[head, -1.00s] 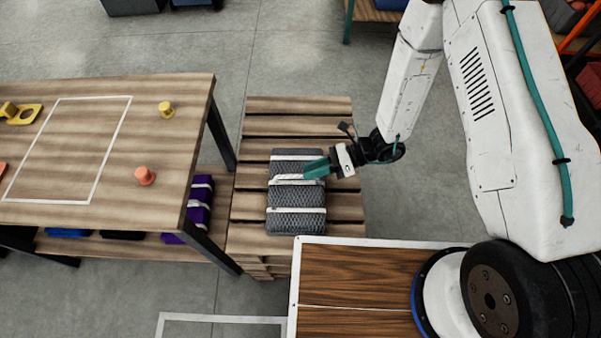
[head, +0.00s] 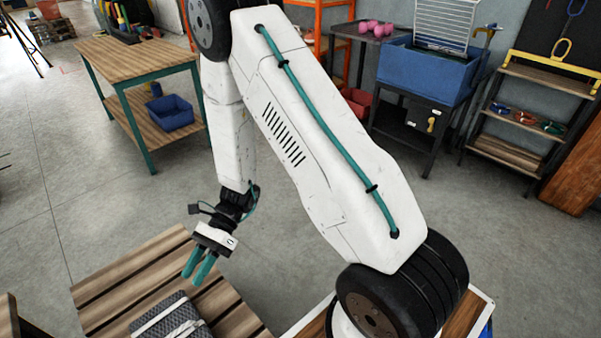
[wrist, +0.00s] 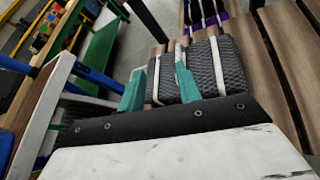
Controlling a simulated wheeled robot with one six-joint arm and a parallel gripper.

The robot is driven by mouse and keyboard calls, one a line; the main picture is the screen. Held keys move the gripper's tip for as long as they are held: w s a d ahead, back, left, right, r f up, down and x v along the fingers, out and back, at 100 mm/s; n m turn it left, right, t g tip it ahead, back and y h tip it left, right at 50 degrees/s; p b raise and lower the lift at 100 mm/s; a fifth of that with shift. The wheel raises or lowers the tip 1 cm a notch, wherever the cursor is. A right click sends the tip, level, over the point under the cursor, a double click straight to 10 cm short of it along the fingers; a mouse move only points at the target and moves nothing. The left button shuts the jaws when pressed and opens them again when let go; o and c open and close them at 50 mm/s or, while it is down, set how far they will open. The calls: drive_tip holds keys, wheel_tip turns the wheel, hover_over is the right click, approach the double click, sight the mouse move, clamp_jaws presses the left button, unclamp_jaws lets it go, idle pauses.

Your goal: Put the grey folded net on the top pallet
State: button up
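The grey folded net (head: 172,318), a dark bundle with white straps, lies flat on the slatted wooden top pallet (head: 130,270). The lower picture edge cuts off part of it in the head view. My gripper (head: 195,274) is above the pallet's far side, clear of the net, with its teal fingers apart and nothing between them. In the wrist view, the net (wrist: 215,66) lies beyond the gripper (wrist: 160,82), and its near side is partly hidden behind the fingers. The pallet slats (wrist: 275,50) show around the net.
A workbench (head: 140,60) with a blue bin (head: 170,113) on its lower shelf stands at the back left. A blue sink unit (head: 425,72) and a low shelf (head: 515,140) stand at the back right. Grey floor between them is open.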

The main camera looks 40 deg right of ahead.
drive_tip(key=s+d+r+n+h, duration=0.3)
drive_tip(key=r+n, duration=0.2)
drive_tip(key=r, duration=0.5)
drive_tip(key=s+d+r+n+h, duration=0.35)
drive_tip(key=r+n, duration=0.25)
drive_tip(key=r, duration=0.4)
drive_tip(key=s+d+r+n+t+h, duration=0.6)
drive_tip(key=s+d+r, duration=0.5)
drive_tip(key=shift+d+n, duration=0.25)
drive_tip(key=shift+n, duration=0.15)
drive_tip(key=shift+r, duration=0.1)
